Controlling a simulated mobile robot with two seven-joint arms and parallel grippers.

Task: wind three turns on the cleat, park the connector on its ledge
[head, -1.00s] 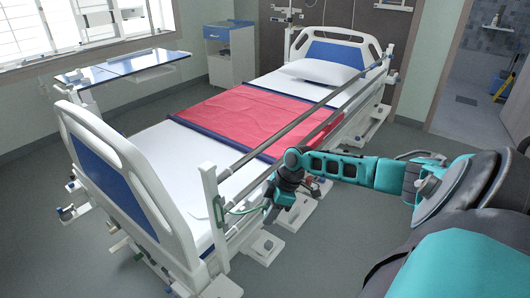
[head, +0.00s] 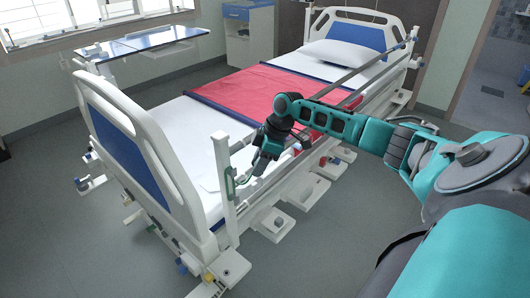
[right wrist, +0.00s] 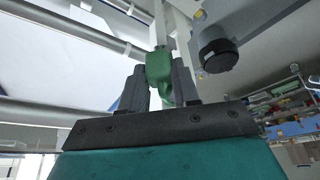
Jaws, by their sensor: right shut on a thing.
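The white post at the bed's near corner carries a green plate (head: 230,184), which looks like the cleat's mount; the cleat's horns and any turns on it are too small to make out. A thin green cord (head: 243,182) runs between this plate and my right gripper (head: 256,172). In the right wrist view my right gripper (right wrist: 160,84) is shut on a green connector (right wrist: 158,64), its fingers on both sides of it. The gripper is just right of the post, apart from it. The ledge cannot be told apart. My left gripper is out of view.
The bed's side rails (head: 352,72) run behind my right arm. The white footboard (head: 140,165) stands left of the post. White bed-frame parts (head: 273,222) lie below the gripper. A dark round knob (right wrist: 217,52) shows in the wrist view. The front floor is clear.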

